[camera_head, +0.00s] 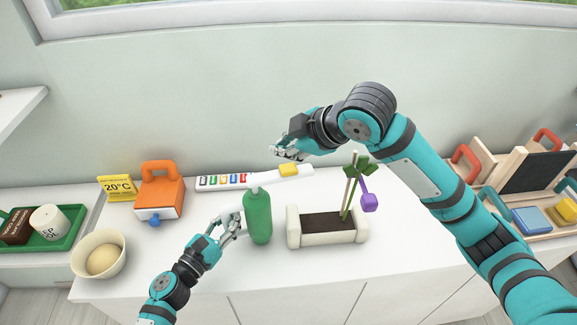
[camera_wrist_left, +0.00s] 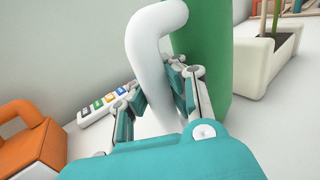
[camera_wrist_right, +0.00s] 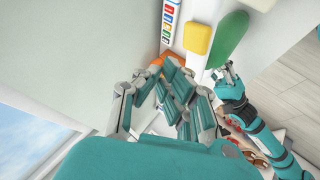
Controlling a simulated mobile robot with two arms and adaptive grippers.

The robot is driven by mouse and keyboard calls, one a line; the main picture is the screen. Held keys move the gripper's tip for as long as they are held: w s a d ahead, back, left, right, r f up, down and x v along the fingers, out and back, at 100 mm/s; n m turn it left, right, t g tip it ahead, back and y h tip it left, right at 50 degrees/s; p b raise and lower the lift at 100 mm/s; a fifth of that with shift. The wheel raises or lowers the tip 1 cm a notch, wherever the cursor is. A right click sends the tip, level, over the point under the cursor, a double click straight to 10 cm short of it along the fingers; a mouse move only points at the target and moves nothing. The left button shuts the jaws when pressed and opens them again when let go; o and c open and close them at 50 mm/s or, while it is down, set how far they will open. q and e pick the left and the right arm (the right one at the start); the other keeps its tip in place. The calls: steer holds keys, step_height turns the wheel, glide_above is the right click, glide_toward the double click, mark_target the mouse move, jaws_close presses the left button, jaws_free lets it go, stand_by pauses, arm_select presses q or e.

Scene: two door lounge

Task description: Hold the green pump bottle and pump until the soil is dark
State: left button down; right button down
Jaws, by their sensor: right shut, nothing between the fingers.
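The green pump bottle (camera_head: 258,220) stands upright on the white counter, with a white handle (camera_wrist_left: 150,60) on its left side. Its white pump top carries a yellow pad (camera_head: 289,169) on an arm reaching right, toward the planter. My left gripper (camera_head: 226,229) is closed around the handle; the handle runs between its fingers in the left wrist view (camera_wrist_left: 158,88). My right gripper (camera_head: 290,152) is shut and empty, just above and behind the yellow pad, apart from it. The cream planter (camera_head: 293,230) right of the bottle holds brown soil (camera_head: 325,223) and a plant with a drooping purple flower (camera_head: 369,202).
An orange handled box (camera_head: 160,192), a yellow 20°C sign (camera_head: 118,187) and a bowl (camera_head: 99,257) stand to the left. A strip of coloured labels (camera_head: 222,181) lies behind the bottle. Trays and a blackboard (camera_head: 537,172) are at the right. The counter right of the planter is clear.

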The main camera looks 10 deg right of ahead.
steer(key=shift+r, duration=1.35)
stand_by(0.3)
arm_select(q)
steer(key=c, duration=1.4)
jaws_free()
steer(key=v, duration=1.2)
